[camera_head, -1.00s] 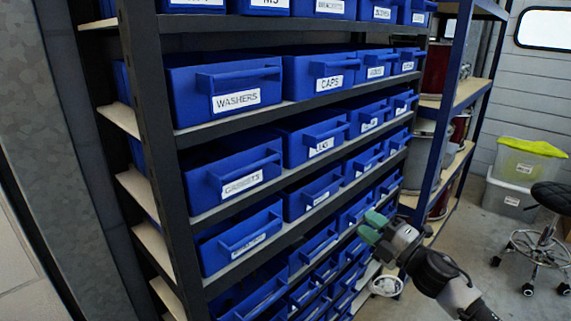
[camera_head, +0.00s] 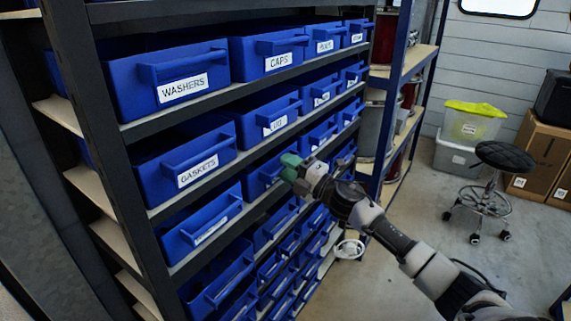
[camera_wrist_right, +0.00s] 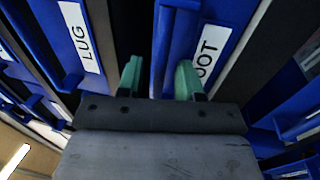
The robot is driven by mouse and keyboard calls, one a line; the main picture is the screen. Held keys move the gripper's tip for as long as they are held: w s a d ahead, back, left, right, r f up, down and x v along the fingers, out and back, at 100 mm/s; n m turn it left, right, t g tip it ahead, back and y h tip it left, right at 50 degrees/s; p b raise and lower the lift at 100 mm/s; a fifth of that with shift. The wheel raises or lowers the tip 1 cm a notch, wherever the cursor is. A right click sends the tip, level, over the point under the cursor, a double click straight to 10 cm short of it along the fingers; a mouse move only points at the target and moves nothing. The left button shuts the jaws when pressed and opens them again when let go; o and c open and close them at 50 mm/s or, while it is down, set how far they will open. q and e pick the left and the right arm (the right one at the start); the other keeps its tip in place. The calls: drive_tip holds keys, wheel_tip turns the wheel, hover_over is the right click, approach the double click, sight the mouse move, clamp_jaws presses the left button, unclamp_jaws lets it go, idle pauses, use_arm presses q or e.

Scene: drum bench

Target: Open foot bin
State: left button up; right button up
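The foot bin (camera_head: 258,178) is a blue bin in the row under the LUG bin, right of the GASKETS bin, and looks pushed in. In the head view my right gripper covers its label. In the wrist view its label (camera_wrist_right: 208,50) shows as "OOT", partly behind a finger. My right gripper (camera_head: 291,165), with green fingertips, is at the front of this bin. In the wrist view the gripper (camera_wrist_right: 160,80) has its fingers apart, with the blue handle (camera_wrist_right: 176,42) between them and a dark gap beside the left finger. My left gripper is out of view.
Other blue bins, such as WASHERS (camera_head: 170,85), GASKETS (camera_head: 185,165) and LUG (camera_head: 268,118), fill the dark shelf rack around it. A stool (camera_head: 490,180) and a lidded storage box (camera_head: 470,122) stand at the right.

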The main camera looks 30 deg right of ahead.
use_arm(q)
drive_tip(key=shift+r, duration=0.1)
use_arm(e)
drive_tip(key=shift+w+a+r, duration=0.1)
drive_tip(key=shift+w+a, duration=0.1)
drive_tip(key=shift+w, duration=0.15)
clamp_jaws()
